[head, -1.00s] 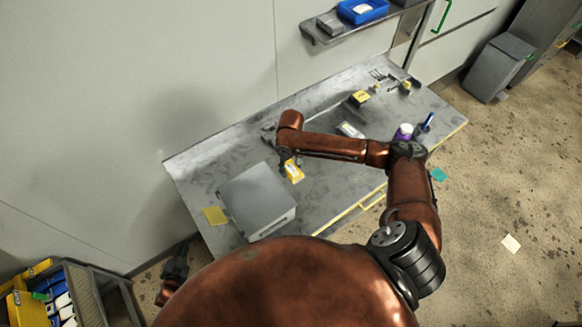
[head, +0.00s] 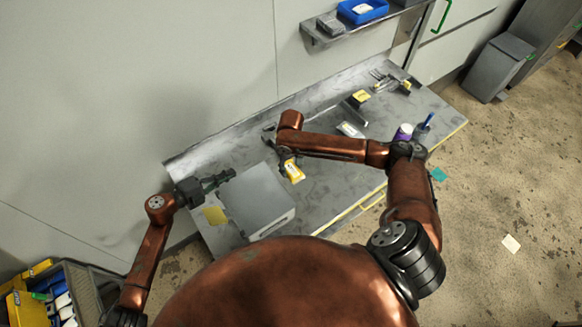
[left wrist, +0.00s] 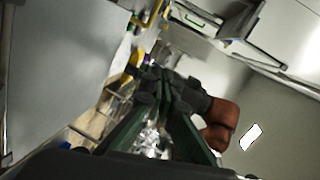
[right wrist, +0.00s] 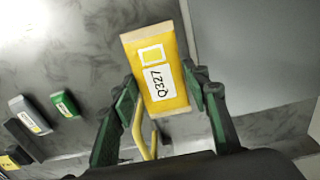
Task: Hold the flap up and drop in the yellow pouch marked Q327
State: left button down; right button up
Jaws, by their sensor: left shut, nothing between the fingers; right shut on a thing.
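The yellow pouch marked Q327 (right wrist: 157,75) is between the green fingers of my right gripper (right wrist: 164,88). In the head view the pouch (head: 294,172) hangs over the table, just right of the grey box (head: 258,198). My right gripper (head: 287,156) is shut on it. My left gripper (head: 218,180) is shut and empty, near the box's upper left corner. In the left wrist view its fingers (left wrist: 165,85) are close together. The box's top looks flat and closed in the head view. I cannot make out a separate flap or its hinge.
A yellow card (head: 215,215) lies left of the box. Toward the table's right are a purple-and-white container (head: 403,132), a pale packet (head: 350,130) and a yellow item (head: 361,96). A blue tray (head: 362,10) sits on the wall shelf. A crate of packs stands lower left.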

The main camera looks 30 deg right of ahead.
pick_arm(q)
jog(key=s+d+r+m+g+y, duration=0.3)
jog(key=s+m+g, duration=0.1)
jog(key=s+m, duration=0.3)
jog(key=m+t+y, duration=0.2)
jog(key=m+y, duration=0.6)
jog(key=y, duration=0.4)
send_over(214, 215)
jog(key=shift+a+f, duration=0.15)
jog(key=shift+f, duration=3.3)
jog(key=shift+f, duration=0.35)
